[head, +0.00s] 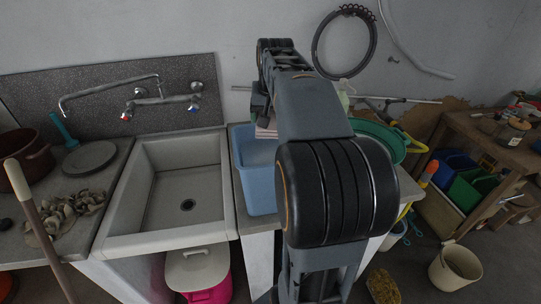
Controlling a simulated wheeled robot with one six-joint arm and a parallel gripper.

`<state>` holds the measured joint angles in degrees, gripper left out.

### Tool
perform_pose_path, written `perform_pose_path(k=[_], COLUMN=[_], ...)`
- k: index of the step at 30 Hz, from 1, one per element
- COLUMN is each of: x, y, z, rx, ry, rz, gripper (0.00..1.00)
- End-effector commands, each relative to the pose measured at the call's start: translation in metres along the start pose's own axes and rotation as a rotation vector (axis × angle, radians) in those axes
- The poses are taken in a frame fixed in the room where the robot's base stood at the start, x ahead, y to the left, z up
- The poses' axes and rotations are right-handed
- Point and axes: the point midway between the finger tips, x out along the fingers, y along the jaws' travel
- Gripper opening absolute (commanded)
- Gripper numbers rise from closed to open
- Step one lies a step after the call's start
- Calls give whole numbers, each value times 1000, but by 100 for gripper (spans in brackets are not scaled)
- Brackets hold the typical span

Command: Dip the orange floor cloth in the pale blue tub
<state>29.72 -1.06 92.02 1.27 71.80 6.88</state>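The pale blue tub (256,200) stands on the counter just right of the sink. My arm covers its right side. My gripper (263,118) is at the far end of the arm, above the back of the tub, and mostly hidden behind my arm links. A small pale pinkish, striped thing (266,132) shows just under it, over the tub's back part. I cannot tell whether this is part of a cloth or whether the gripper holds it. No clearly orange floor cloth shows.
The sink (187,190) with a wall tap (160,99) is on the left. A green basin (385,138) stands behind my arm to the right. A pot (28,160), a grey round lid (90,158) and shavings lie on the left counter. A wooden bench (485,140) is far right.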

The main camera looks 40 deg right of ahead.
Motion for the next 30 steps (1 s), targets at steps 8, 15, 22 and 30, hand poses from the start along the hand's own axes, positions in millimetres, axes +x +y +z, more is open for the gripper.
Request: perform_pose_path(k=[8,15,22,30], x=[0,-4,-23,-40], y=[0,0,-1,-2], z=[0,-1,-7,-12], rx=[0,0,0,0], ry=[0,1,0,-1], rz=[0,0,0,0], gripper=[60,60,60,60])
